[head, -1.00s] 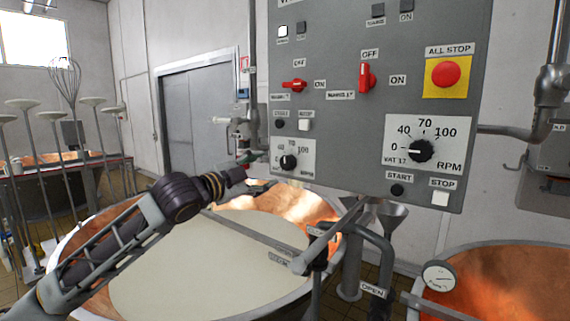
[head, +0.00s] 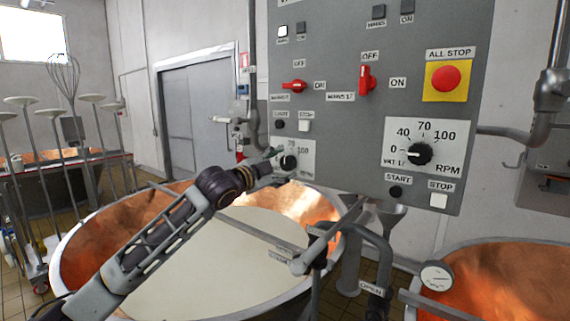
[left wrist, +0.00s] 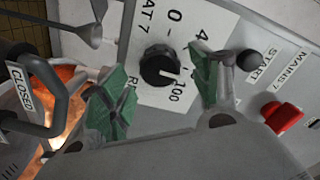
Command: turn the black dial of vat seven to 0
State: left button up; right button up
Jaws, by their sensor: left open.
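The black dial of vat seven (head: 288,162) is on a white plate at the lower left of the grey control panel. In the left wrist view the same dial (left wrist: 160,66) shows close up, its white mark pointing between the hidden 70 area and the 100, nearer the 100. My left gripper (left wrist: 158,87) is open, its green fingertips spread on either side of the dial, with no clear contact. In the head view the gripper (head: 275,157) reaches the dial from the left and covers part of the plate. My right gripper is not in view.
A larger dial (head: 420,153) marked VAT 17, red switches (head: 366,78) and an all-stop button (head: 446,77) share the panel (head: 340,120). Below are a copper vat of pale liquid (head: 215,265) and pipes with a lever (head: 385,265). A black start button (left wrist: 250,60) is near one fingertip.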

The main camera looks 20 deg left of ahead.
pick_arm(q)
jog(key=shift+x, duration=0.8)
jog(key=shift+w+d, duration=0.15)
jog(key=shift+w, duration=0.35)
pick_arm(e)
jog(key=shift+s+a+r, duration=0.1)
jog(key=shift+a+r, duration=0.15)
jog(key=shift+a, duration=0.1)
pick_arm(q)
jog(key=c, duration=1)
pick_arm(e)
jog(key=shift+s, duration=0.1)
